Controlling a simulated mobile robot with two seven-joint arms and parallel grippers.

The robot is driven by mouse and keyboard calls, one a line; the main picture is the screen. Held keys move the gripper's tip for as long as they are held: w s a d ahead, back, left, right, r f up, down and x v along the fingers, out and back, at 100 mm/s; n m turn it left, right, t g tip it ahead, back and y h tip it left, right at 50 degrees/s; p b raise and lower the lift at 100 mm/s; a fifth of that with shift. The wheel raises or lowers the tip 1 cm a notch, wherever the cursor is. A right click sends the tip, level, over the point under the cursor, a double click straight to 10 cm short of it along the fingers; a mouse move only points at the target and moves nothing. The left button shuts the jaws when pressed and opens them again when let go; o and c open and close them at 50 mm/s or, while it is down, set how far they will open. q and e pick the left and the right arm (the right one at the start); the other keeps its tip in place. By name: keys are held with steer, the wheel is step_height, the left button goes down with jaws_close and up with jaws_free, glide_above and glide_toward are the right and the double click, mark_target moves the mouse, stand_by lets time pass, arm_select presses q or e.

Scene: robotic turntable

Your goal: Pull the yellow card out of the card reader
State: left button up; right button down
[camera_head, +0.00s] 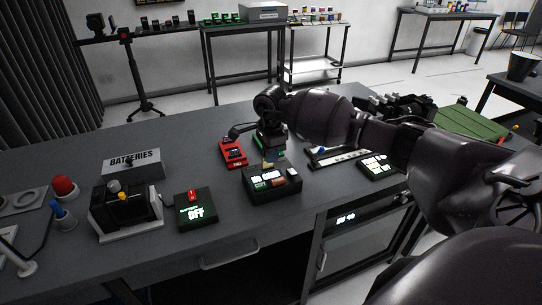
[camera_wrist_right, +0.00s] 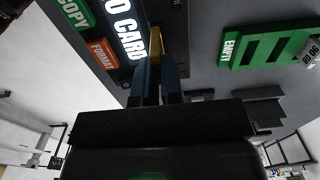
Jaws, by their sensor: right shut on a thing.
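The card reader (camera_head: 272,185) is a black box near the table's front edge, with a lit display and coloured buttons. In the right wrist view the reader (camera_wrist_right: 122,70) shows large white letters ending in "O CARD". The yellow card (camera_wrist_right: 155,42) is upright between my right gripper's fingertips, beside the display; in the head view only a small bit of it (camera_head: 268,165) shows. My right gripper (camera_head: 270,157) points down over the reader and is shut on the card. Whether the card's lower end is in the slot is hidden. My left gripper is not in view.
A green holder marked "EMPTY" (camera_wrist_right: 262,45) lies close by. A red device (camera_head: 233,153) stands behind the reader, and a black box reading "OFF" (camera_head: 196,209) to its left. A batteries box (camera_head: 133,163) is farther left. My right arm covers much of the table's right side.

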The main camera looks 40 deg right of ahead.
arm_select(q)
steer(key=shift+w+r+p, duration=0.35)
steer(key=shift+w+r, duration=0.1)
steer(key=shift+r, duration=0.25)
arm_select(e)
steer(key=shift+r, duration=1)
